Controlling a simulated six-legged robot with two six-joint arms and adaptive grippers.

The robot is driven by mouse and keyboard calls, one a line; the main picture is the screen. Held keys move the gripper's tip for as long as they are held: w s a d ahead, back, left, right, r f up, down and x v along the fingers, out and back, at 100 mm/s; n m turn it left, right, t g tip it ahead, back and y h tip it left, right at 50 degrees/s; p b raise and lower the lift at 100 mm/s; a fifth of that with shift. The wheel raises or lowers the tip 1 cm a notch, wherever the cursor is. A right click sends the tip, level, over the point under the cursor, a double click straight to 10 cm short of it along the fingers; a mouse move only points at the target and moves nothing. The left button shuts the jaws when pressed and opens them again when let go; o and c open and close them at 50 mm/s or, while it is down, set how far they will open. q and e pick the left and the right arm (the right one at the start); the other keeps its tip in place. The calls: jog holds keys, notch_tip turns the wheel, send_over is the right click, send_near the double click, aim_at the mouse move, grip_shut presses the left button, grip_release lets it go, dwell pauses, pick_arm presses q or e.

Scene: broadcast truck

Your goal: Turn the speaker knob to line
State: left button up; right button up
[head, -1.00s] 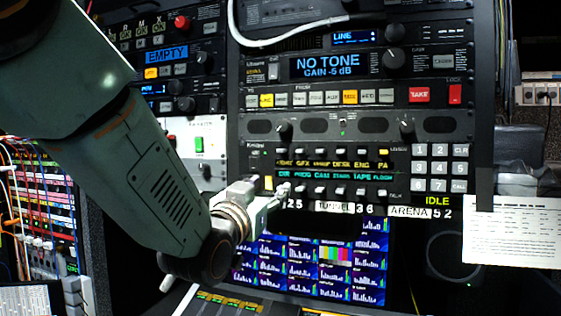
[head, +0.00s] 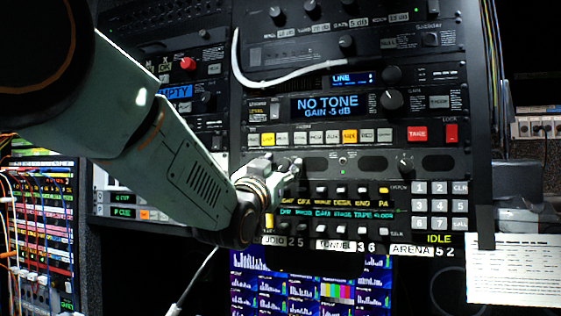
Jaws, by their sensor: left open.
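The speaker strip (head: 345,160) is a dark rack panel with oval grilles and a small knob towards each end. Its right knob (head: 405,167) shows clearly. The left knob is at my left gripper (head: 281,166) and is largely hidden by the fingers. I cannot read the knob markings or tell which knob is meant. My left gripper is open, its fingertips pointing at the strip's left end; I cannot tell whether they touch the knob. A small blue display (head: 352,79) above reads LINE. My right gripper is not in view.
Above the strip are a NO TONE display (head: 331,105), a row of buttons and a red TAKE button (head: 417,133). Below are lit key rows and a keypad (head: 438,204). A white cable (head: 290,82) loops across the upper rack. A paper sheet (head: 514,270) hangs at right.

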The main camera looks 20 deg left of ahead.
pick_arm(q)
jog(key=shift+w+d, duration=0.1)
jog(key=shift+w, duration=0.05)
jog(key=shift+w+f, duration=0.1)
jog(key=shift+w, duration=0.1)
jog(key=shift+c, duration=1.1)
jog(key=shift+s, duration=0.2)
jog(key=c, duration=0.4)
grip_shut()
